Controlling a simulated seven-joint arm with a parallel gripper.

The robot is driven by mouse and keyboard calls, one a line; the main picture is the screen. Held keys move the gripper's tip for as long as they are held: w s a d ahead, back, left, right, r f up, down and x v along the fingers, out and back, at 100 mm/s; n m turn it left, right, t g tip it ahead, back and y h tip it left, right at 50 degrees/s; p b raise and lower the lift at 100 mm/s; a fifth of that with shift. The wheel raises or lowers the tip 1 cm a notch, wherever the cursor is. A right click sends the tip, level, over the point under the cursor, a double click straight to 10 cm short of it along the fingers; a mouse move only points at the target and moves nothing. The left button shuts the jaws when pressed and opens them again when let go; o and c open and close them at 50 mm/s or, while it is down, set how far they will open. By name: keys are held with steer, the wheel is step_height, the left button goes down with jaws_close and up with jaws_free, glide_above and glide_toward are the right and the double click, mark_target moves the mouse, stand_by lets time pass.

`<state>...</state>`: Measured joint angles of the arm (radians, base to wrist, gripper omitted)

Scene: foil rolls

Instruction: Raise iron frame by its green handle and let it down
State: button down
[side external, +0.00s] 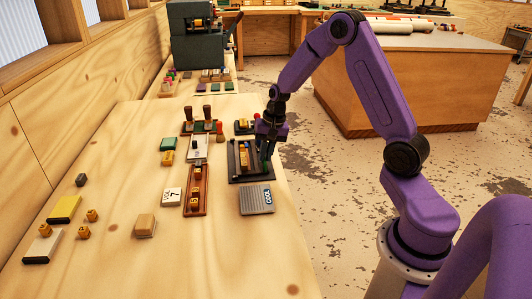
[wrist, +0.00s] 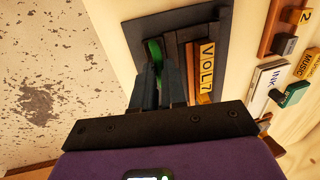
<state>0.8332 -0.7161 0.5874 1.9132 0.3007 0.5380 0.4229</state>
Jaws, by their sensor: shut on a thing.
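The iron frame (side external: 236,160) is a dark frame around yellow and brown type pieces, near the right edge of the wooden table. It also shows in the wrist view (wrist: 172,58), beside a yellow VOL 7 piece (wrist: 205,65). Its green handle (wrist: 154,50) is on the side nearest my gripper; the handle shows as a small green patch in the side view (side external: 266,165). My gripper (wrist: 158,70) points down at that side and is shut on the green handle, with its fingers partly hiding it. I cannot tell whether the frame is clear of the dark plate (wrist: 125,38) under it.
Stamps with handles (side external: 208,113) stand behind. The table's right edge is close; its front is clear.

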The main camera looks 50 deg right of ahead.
stand_by(0.8)
steer(key=shift+w+a+r+g+h, duration=0.4)
steer(key=shift+w+r+h, duration=0.1)
steer(key=shift+r, duration=0.15)
steer(key=shift+w+a+r, duration=0.25)
steer(key=shift+a+r, duration=0.1)
steer(key=shift+r, duration=0.15)
steer(key=c, duration=1.2)
jaws_free()
steer(key=shift+d, duration=0.1)
steer(key=shift+r, duration=0.2)
steer(key=r, duration=1.1)
steer(key=s+d+r, duration=0.1)
steer(key=r, duration=0.5)
steer(key=shift+s, duration=0.1)
